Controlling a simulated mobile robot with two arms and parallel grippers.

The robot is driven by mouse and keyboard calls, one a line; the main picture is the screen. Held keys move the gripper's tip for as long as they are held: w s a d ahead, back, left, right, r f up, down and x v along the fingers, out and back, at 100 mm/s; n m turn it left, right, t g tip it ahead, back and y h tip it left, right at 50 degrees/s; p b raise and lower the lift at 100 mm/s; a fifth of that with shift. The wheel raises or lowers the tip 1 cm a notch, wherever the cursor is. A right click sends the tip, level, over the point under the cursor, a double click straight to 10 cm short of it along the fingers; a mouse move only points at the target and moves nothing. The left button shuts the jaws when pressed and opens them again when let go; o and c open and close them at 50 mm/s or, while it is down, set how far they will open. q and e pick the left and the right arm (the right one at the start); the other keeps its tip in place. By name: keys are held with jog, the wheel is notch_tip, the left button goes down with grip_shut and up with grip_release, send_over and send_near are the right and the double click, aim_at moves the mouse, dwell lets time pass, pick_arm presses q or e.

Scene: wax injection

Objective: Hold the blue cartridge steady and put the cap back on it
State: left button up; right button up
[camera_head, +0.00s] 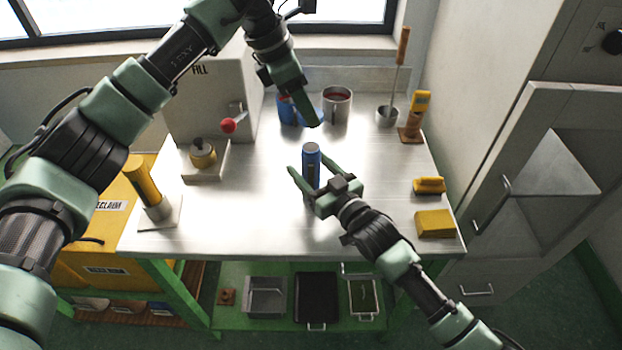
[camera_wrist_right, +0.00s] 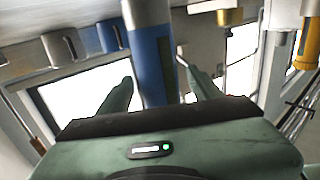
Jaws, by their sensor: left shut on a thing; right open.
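The blue cartridge (camera_head: 311,162) stands upright near the middle of the metal table, with a grey top end. In the right wrist view, which is upside down, its blue body (camera_wrist_right: 150,65) rises between my fingers. My right gripper (camera_head: 309,171) is open, one finger on each side of the cartridge. My left gripper (camera_head: 313,119) is higher, behind and above the cartridge, fingers pointing down. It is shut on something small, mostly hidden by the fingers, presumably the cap. I see no cap elsewhere on the table.
A blue mug (camera_head: 287,109) and a grey mug (camera_head: 337,104) stand at the back. A yellow-handled brush (camera_head: 429,185) and yellow block (camera_head: 434,223) lie at right. The front middle is clear.

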jog(key=shift+c, duration=0.4)
grip_shut()
pick_arm(q)
send_over(312, 147)
jog(key=a, duration=0.1)
jog(key=shift+s+f, duration=0.15)
jog(key=shift+f, duration=2.3)
jog(key=shift+f, duration=0.15)
jog(key=shift+f, duration=0.75)
jog(key=shift+f, duration=0.55)
